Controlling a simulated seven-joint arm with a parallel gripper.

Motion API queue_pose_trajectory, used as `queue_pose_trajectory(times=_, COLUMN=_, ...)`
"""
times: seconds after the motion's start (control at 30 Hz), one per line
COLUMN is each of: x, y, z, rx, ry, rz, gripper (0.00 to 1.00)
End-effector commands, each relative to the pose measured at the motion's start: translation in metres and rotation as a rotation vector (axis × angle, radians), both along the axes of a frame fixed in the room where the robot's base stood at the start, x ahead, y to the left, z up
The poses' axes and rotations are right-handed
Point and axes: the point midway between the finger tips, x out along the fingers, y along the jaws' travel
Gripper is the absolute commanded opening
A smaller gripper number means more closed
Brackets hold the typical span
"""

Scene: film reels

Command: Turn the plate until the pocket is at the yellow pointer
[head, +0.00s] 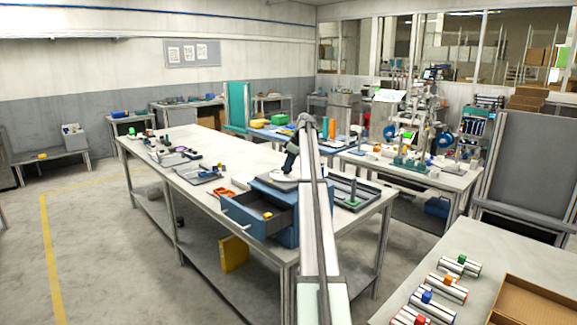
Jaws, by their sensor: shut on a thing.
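My arm reaches from the bottom of the head view to the long workbench. My gripper (286,171) is small and dark there, pointing down over the top of a blue cabinet. It is shut on what seems to be part of the plate (278,183), a greyish surface on the cabinet top. The fingertips and their exact grip are too small to make out. I cannot make out the pocket or the yellow pointer. My arm hides part of the cabinet's right side.
The blue cabinet's drawer (262,228) stands open to the front left, with a small orange-yellow thing inside. A dark tray (352,192) with a green post is to the right. The bench's left part holds several small parts.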

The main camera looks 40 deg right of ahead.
Motion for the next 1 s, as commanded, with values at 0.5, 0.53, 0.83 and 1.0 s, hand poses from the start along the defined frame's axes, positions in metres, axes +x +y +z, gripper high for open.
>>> queue_pose_trajectory(times=0.5, x=0.0051, y=-0.0058, z=0.0003, rx=0.000, ry=0.000, rz=0.488, gripper=0.00)
queue_pose_trajectory(times=0.53, x=0.0052, y=-0.0058, z=0.0003, rx=0.000, ry=0.000, rz=0.516, gripper=0.00)
queue_pose_trajectory(times=0.83, x=0.0070, y=-0.0060, z=0.0003, rx=0.001, ry=-0.001, rz=0.755, gripper=0.00)
queue_pose_trajectory(times=1.0, x=0.0073, y=-0.0059, z=0.0003, rx=0.000, ry=-0.002, rz=0.848, gripper=0.00)
